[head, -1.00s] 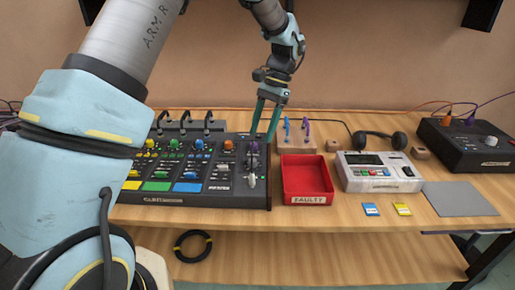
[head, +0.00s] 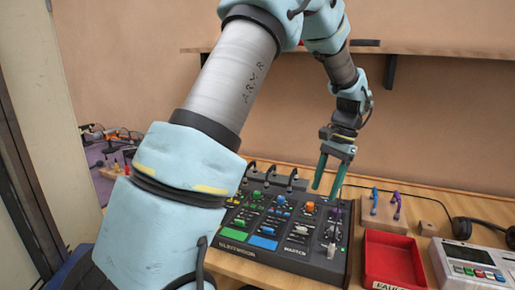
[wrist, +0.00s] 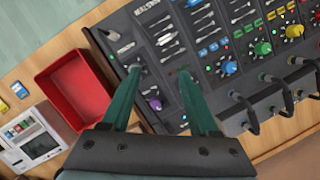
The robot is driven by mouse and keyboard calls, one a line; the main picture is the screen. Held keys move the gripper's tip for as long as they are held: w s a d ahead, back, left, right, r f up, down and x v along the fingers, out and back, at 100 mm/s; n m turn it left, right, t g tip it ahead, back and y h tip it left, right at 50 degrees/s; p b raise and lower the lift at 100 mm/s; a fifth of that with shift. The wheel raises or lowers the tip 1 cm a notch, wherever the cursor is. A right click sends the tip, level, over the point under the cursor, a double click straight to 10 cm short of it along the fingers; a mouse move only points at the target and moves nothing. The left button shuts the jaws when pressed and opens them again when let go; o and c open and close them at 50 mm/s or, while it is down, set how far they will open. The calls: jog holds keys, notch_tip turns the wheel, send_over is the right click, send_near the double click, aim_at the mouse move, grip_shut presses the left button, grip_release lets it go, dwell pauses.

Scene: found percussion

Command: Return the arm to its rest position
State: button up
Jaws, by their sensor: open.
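My gripper (head: 329,176) is open and empty, with its two green fingers pointing down above the right rear part of the black mixer (head: 311,265). In the wrist view my gripper (wrist: 158,95) spreads its fingers over the mixer panel (wrist: 165,55), with a purple knob (wrist: 154,104) showing between them. The fingers seem apart from the panel. My arm reaches across the head view from the lower left to the upper right.
A red tray (head: 392,262) stands right of the mixer, with a wooden block holding blue and purple pieces (head: 386,207) behind it. Headphones (head: 478,229) and a white device (head: 470,270) are farther right. A wall shelf (head: 440,56) is behind my arm.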

jog(key=s+a+n+t+h, duration=0.1)
jog(key=s+a+n, duration=0.1)
jog(key=a, duration=0.7)
jog(key=s+a+n+t+h, duration=0.1)
jog(key=s+a+n, duration=0.2)
jog(key=a, duration=0.6)
jog(key=s+a+n+t+h, duration=0.1)
jog(key=s+a+n, duration=0.1)
jog(key=a+n, duration=0.3)
jog(key=a, duration=0.4)
jog(key=shift+s+a+f+n, duration=0.3)
jog(key=shift+s+f, duration=0.1)
